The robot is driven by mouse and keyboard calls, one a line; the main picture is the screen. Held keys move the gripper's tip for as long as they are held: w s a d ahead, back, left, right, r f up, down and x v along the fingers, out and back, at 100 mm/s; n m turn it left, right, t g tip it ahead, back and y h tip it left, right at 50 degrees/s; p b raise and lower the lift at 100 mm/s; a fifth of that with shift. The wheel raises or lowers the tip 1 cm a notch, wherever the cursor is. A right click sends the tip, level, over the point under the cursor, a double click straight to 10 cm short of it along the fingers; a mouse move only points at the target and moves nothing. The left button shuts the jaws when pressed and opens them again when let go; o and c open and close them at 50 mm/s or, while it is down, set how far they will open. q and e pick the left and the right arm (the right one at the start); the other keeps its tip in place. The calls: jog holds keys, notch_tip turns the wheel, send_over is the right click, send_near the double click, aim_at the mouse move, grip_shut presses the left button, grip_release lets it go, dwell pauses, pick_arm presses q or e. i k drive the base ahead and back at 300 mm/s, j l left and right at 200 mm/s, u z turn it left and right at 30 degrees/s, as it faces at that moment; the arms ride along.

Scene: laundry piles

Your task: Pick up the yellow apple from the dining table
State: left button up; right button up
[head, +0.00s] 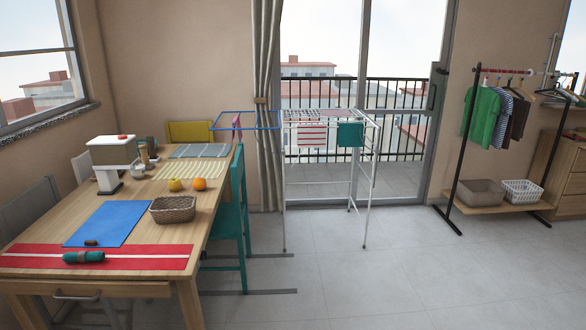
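The yellow apple (175,184) sits on the wooden dining table (137,202), left of an orange (200,184). It is near the front edge of a striped yellow placemat (190,170) and behind a woven basket (173,210). Nothing covers the apple in the head view. Neither of my grippers is in view.
On the table are a blue mat (110,222), a red runner (150,257) with a dark green item (83,257), and a white appliance (112,160). A teal chair (231,225) stands at the table's right side. A drying rack (367,190) stands farther right; the floor (400,275) in front is clear.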

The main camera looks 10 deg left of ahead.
aim_at(175, 184)
jog(key=i, duration=1.5)
jog(key=i+l+u, duration=0.1)
jog(key=i+u, duration=0.3)
jog(key=i+l+u, duration=0.25)
jog(key=i+u, duration=0.15)
jog(key=i, duration=0.15)
jog(key=i+l+u, duration=0.8)
jog(key=l, duration=0.1)
